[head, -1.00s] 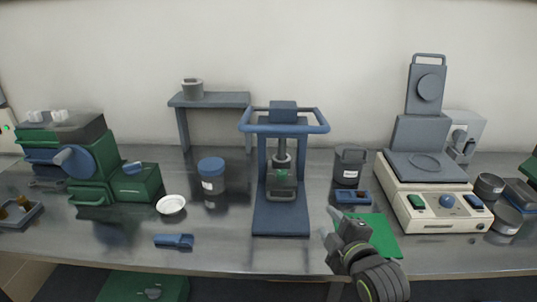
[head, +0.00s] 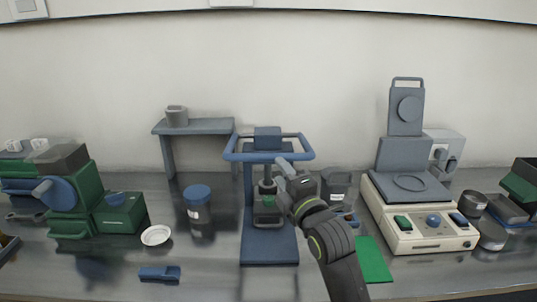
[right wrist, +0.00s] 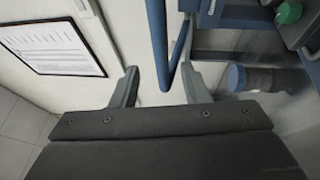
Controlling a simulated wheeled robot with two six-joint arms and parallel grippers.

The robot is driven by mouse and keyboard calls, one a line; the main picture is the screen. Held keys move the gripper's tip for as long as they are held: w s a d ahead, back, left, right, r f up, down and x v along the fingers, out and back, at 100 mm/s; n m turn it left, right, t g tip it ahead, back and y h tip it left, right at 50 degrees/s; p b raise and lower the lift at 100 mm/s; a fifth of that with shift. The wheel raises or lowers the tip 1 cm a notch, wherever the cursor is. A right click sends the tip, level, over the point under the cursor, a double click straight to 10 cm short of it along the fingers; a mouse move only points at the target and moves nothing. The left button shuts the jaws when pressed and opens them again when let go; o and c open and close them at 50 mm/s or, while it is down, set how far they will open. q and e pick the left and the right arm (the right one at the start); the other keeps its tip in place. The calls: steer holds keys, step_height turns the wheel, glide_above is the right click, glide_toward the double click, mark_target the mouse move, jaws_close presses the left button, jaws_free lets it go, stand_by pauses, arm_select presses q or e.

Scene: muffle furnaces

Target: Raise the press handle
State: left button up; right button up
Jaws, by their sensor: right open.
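The blue press (head: 269,246) stands on the bench, its U-shaped blue handle (head: 305,143) running level around the top of the frame. My right gripper (head: 290,170) is just under the handle's front right part. In the right wrist view, the gripper (right wrist: 162,88) is open, and a blue bar of the handle (right wrist: 171,62) shows between its two fingers, not clamped. Whether a finger touches the bar cannot be told. The gripper and forearm hide part of the press's right side. My left gripper is not in view.
A dark lidded pot (head: 337,187) stands right of the press, close to my right arm. A green mat (head: 373,262) and a cream hotplate-like device (head: 430,232) lie further right. A blue-lidded jar (head: 199,207) and white dish (head: 156,236) stand left.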

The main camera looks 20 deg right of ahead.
mark_target(271, 159)
steer(key=w, duration=0.5)
steer(key=w+a+r+p, duration=0.1)
steer(key=w, duration=0.2)
jaws_close()
